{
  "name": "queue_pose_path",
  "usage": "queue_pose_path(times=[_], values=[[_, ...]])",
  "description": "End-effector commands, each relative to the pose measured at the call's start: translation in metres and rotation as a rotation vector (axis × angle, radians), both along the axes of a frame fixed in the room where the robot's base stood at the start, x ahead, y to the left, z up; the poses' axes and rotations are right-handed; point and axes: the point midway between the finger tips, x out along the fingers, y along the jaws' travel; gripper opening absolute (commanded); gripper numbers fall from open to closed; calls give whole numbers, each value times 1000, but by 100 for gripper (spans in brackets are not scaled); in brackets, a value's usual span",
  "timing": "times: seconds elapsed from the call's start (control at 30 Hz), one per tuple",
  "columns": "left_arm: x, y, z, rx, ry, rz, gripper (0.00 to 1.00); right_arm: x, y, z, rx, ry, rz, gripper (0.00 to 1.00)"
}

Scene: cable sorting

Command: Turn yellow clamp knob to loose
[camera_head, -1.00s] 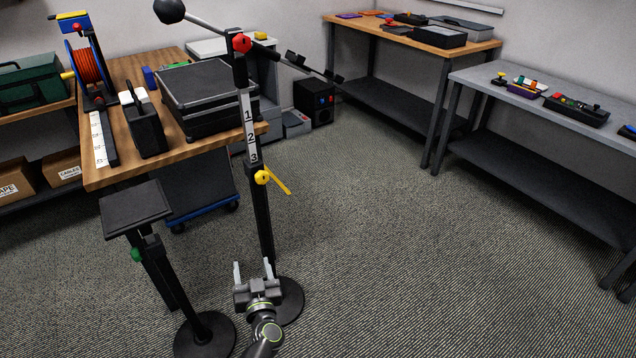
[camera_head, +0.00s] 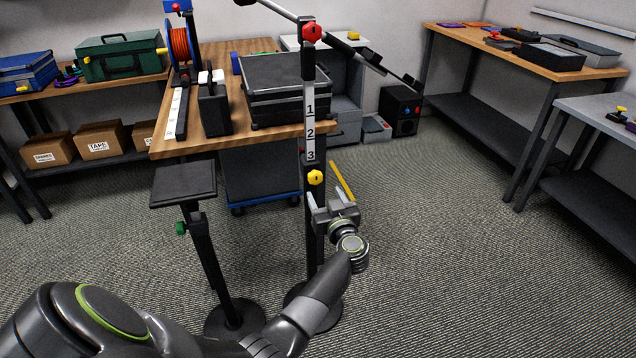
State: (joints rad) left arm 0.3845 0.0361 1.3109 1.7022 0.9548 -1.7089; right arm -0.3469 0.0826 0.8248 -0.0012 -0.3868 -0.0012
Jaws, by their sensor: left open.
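The yellow clamp knob (camera_head: 315,178) sits on the dark upright pole of a stand (camera_head: 314,236), just below a white scale strip marked 1, 2, 3 (camera_head: 310,122). A yellow bar (camera_head: 342,181) slants down to the right beside it. My left gripper (camera_head: 331,196) is open and empty in front of the pole, just below and slightly right of the knob, fingers pointing up and away. It appears apart from the knob; contact cannot be told. The gripper partly hides the pole. My right gripper is not in view.
A red knob (camera_head: 312,33) holds a boom higher on the pole. A shorter stand with a flat black top (camera_head: 183,184) and green knob (camera_head: 181,228) stands to the left. A wooden table (camera_head: 225,147) with black cases is behind. The carpet to the right is clear.

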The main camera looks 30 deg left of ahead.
Motion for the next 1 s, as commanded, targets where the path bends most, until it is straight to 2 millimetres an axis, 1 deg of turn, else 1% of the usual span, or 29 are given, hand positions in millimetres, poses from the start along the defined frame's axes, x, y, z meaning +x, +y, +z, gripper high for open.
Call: queue_pose_path(times=[0.03, 0.1, 0.23, 0.33, 0.53, 0.8, 1.0], values=[[8, 10, -1, 4, 0, 0, 59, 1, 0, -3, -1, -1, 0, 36], [18, 21, -1, 4, 0, 0, 59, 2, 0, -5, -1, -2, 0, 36], [33, 39, -1, 3, 0, 1, 59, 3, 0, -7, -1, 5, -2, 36], [41, 48, -1, 2, -1, 0, 59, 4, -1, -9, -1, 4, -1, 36], [49, 58, -1, -1, -1, -1, 59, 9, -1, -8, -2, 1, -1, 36], [50, 58, 0, -1, 1, -1, 59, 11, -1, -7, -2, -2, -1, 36], [50, 58, 0, 0, 0, -1, 33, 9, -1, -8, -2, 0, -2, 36]])
